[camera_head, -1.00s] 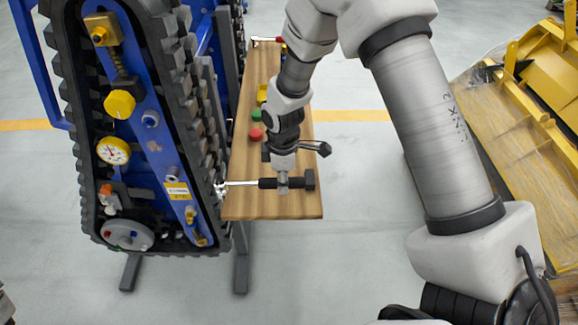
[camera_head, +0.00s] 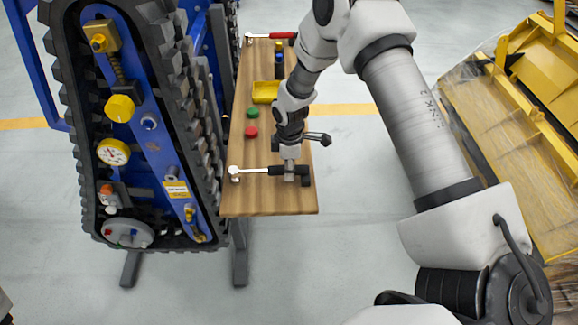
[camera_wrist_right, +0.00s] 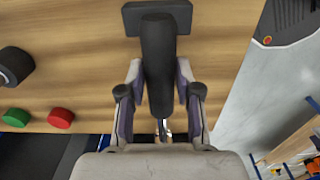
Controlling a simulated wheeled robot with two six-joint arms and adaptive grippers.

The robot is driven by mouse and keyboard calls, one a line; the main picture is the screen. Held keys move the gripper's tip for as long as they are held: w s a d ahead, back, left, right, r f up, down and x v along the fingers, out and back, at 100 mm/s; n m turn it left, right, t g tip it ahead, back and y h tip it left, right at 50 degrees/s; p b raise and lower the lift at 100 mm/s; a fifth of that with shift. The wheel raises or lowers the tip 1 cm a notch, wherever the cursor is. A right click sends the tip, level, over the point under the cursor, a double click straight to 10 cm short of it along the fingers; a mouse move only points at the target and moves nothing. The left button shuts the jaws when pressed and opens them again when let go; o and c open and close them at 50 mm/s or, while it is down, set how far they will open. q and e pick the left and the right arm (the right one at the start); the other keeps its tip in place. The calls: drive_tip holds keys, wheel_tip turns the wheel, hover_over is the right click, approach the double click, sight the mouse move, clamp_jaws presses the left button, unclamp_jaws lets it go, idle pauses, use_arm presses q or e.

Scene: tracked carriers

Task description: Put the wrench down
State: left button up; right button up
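The wrench (camera_head: 250,171) has a black handle and a chrome shaft and head. It lies level over the near end of the wooden bench (camera_head: 265,203), its head pointing left toward the tracked carrier (camera_head: 170,140). My right gripper (camera_head: 290,174) is around the handle near its right end. In the right wrist view the black handle (camera_wrist_right: 157,60) sits between the two fingers (camera_wrist_right: 160,75), which seem to touch it on both sides. The chrome shaft is mostly hidden behind the gripper there. I cannot tell whether the wrench touches the bench. My left gripper is not in view.
A black block (camera_head: 306,175) is at the handle's end. Red (camera_head: 251,132) and green (camera_head: 253,113) caps, a yellow tray (camera_head: 265,92), dark bottle-like items (camera_head: 280,60) and a red-handled tool (camera_head: 270,37) lie farther along the bench. Yellow machinery (camera_head: 520,130) stands right.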

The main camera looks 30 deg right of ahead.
drive_tip(key=shift+o, duration=0.7)
drive_tip(key=shift+w, duration=0.1)
drive_tip(key=shift+r, duration=0.15)
drive_tip(key=shift+r, duration=0.2)
wheel_tip(320, 180, up, 12)
drive_tip(key=b, duration=0.2)
drive_tip(key=shift+f, duration=0.15)
